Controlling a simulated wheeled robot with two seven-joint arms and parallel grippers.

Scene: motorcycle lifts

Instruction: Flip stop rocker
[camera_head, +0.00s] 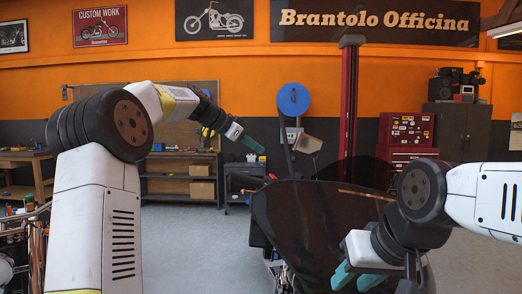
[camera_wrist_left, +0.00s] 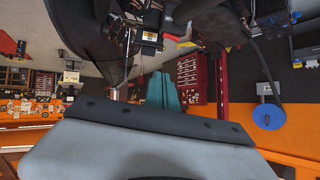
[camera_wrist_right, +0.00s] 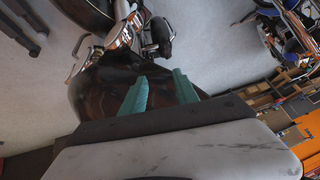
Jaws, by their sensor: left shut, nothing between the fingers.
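A dark, glossy motorcycle body (camera_head: 305,225) stands in front of me in the head view. I cannot pick out the stop rocker in any view. My left gripper (camera_head: 255,144) is raised above and left of the body in the head view, with its teal fingers together and empty. They also show in the left wrist view (camera_wrist_left: 163,91). My right gripper (camera_head: 354,277) is low at the front right of the body. In the right wrist view its two teal fingers (camera_wrist_right: 160,93) are apart with nothing between them, in front of the dark bodywork (camera_wrist_right: 110,78).
A blue disc on a machine (camera_head: 293,99) and a red post (camera_head: 349,110) stand behind the motorcycle. A dark shelf unit (camera_head: 180,185) and red tool chest (camera_head: 405,130) line the back wall. Grey floor (camera_head: 190,240) is clear to the motorcycle's left.

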